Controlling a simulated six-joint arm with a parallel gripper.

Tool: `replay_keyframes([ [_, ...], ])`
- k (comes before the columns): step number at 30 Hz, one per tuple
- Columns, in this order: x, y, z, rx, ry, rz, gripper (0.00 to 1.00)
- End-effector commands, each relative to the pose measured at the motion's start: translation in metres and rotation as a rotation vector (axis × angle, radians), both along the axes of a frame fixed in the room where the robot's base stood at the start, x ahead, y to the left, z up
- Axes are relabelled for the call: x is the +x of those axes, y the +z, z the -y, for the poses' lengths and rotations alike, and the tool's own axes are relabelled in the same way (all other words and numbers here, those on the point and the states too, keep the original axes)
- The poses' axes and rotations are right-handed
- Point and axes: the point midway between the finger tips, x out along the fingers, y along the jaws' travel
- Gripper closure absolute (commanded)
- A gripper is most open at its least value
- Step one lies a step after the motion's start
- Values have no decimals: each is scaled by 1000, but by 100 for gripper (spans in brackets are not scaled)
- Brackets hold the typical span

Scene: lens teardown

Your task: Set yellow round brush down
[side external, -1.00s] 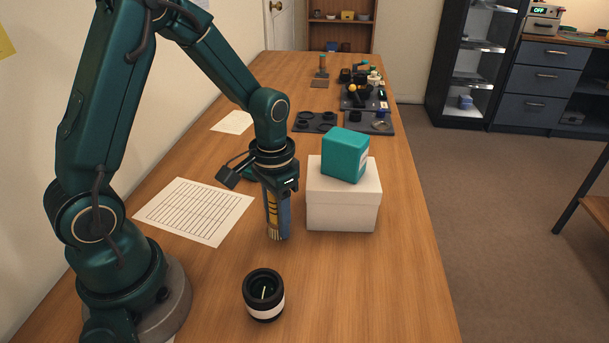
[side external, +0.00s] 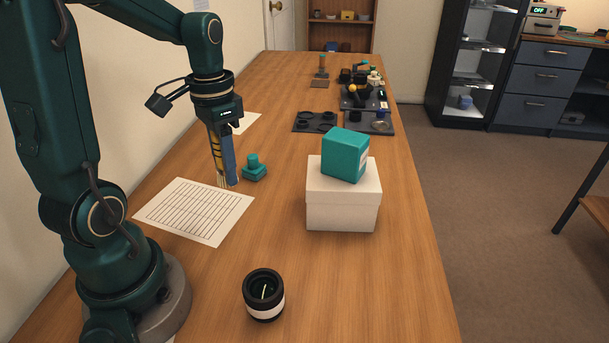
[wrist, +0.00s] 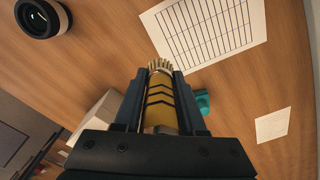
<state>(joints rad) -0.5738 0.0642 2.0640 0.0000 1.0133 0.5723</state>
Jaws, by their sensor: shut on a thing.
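The yellow round brush (wrist: 159,100) has dark chevron marks and pale bristles. My gripper (side external: 224,165) is shut on it and holds it upright, bristles down, near the right edge of the lined sheet (side external: 190,213). In the side view the brush (side external: 216,153) shows between the blue-grey fingers, its bristles low over the table; I cannot tell whether they touch. In the wrist view my gripper (wrist: 160,80) has a finger on each side of the brush.
A small teal stamp-like object (side external: 254,170) stands just right of the brush. A white box (side external: 343,205) with a teal block (side external: 345,155) on top stands further right. A black lens barrel (side external: 264,295) stands in front. Dark trays (side external: 315,122) lie at the back.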

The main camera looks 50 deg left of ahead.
Motion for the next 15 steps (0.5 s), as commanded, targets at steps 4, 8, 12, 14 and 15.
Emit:
replay_keyframes([
  [4, -8, 10, -14, 2, 4, 2, 100],
  [8, -11, 15, -19, 0, 18, 0, 100],
  [12, 4, 22, -16, 9, -10, 12, 100],
  [14, 14, 24, -8, 10, -52, 15, 100],
  [15, 21, 25, 0, 10, -87, 16, 100],
])
